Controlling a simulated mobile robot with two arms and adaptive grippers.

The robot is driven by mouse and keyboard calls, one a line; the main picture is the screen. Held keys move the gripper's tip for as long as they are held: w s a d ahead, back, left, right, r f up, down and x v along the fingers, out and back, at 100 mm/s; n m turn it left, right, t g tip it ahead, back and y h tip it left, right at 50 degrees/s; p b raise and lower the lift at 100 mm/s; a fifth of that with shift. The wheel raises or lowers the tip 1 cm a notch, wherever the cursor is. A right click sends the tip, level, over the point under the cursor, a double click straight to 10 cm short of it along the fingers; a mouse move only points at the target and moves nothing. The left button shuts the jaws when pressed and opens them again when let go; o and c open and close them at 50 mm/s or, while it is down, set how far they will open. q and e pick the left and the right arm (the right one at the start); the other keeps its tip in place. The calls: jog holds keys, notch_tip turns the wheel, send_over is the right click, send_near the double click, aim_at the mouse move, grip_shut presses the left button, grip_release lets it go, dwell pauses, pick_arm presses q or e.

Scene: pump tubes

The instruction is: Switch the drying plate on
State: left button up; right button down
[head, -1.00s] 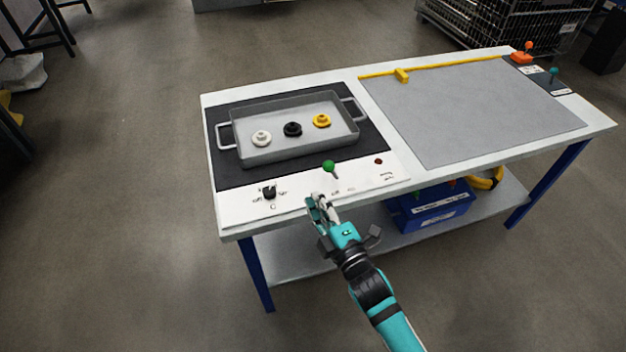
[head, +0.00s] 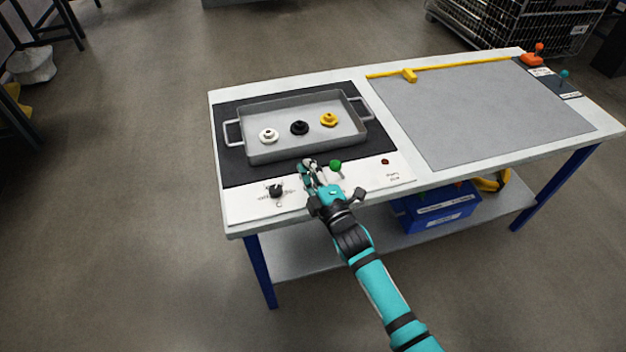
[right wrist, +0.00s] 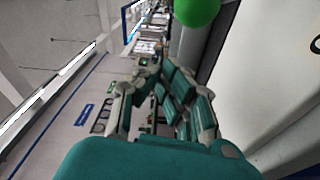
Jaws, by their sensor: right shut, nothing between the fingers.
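The drying plate is the dark surface (head: 232,168) at the left of the table, with a white control panel (head: 245,209) along its front. A switch lever with a green ball knob (head: 336,164) stands up from the panel. My right gripper (head: 308,166) is shut and empty, just left of the green knob over the panel. In the right wrist view the green knob (right wrist: 196,10) and its grey stem show at the top, close beside the shut fingers (right wrist: 165,85). I cannot tell whether finger and lever touch. My left gripper is not in view.
A grey tray (head: 252,158) with a white, a black and a yellow part stands on the plate. A black rotary knob (head: 276,190) and a red lamp (head: 385,161) are on the panel. A blue box (head: 440,213) is on the lower shelf.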

aim_at(338, 171)
jog(key=d, duration=0.3)
jog(key=shift+d+f, duration=0.1)
jog(key=shift+f, duration=0.15)
